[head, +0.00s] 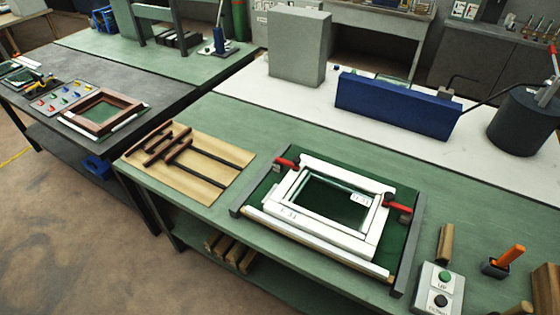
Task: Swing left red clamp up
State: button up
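The left red clamp (286,163) sits at the upper left corner of a white frame (312,165). Its red handle appears to lie low, close to the frame's corner, with a dark part at its lower end; its exact tilt is too small to tell. The right red clamp (399,207) sits at the frame's right side, its red handle beside a dark knob. The white frame lies flat on a green jig board with dark side rails (405,256). My gripper is not in view.
A control box with green and black buttons (442,287) stands at the front right. Behind are a long blue box (395,106), a grey block (299,48) and a dark cylinder (524,123).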

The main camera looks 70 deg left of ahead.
aim_at(296, 160)
jog(key=z, duration=1.1)
jog(key=k, duration=0.1)
jog(key=u, duration=3.1)
jog(key=k, duration=0.65)
jog(key=u, duration=0.35)
jog(key=i, duration=0.4)
jog(key=u, duration=0.05)
